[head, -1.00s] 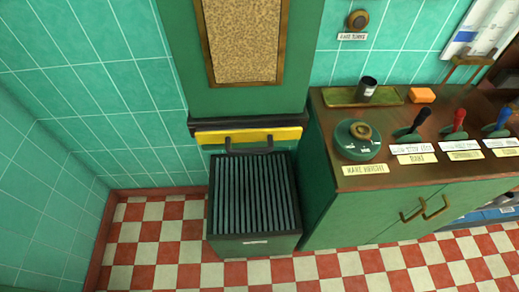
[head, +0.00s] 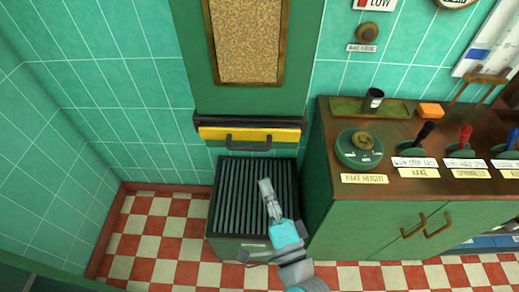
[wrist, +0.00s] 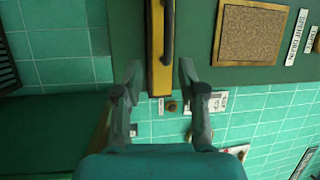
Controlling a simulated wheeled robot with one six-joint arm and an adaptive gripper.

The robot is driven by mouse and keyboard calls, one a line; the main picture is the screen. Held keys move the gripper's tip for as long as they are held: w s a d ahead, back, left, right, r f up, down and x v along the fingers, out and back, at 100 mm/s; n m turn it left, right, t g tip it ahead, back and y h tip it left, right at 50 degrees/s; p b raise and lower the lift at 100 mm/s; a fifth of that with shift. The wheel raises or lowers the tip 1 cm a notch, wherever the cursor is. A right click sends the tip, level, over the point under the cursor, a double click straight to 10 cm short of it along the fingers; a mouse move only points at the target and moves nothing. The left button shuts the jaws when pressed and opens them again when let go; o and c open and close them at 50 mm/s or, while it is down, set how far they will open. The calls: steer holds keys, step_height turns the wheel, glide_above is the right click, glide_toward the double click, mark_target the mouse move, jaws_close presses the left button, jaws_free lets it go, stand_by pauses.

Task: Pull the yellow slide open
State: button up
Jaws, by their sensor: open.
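The yellow slide (head: 222,134) is a flat bar under the green wall panel, with a dark handle (head: 249,147) on its front. In the wrist view the slide (wrist: 156,76) runs upright in the picture, with its handle (wrist: 168,35) along its right side. My gripper (head: 265,182) is in front of and below the handle, over the ribbed bin, and apart from the slide. In the wrist view my gripper (wrist: 160,68) is open and empty, its fingers spread to either side of the slide's lower end in the picture.
A dark bin with a ribbed top (head: 228,195) stands on the checkered floor below the slide. A green cabinet (head: 375,225) stands close on the right, with a dial (head: 358,149) and levers on its top. Open floor (head: 155,235) lies to the left.

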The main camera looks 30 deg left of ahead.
mark_target(247, 146)
steer(key=shift+y, duration=0.3)
steer(key=x, duration=1.2)
steer(key=shift+s+a+r, duration=0.25)
steer(key=shift+s, duration=0.15)
jaws_close()
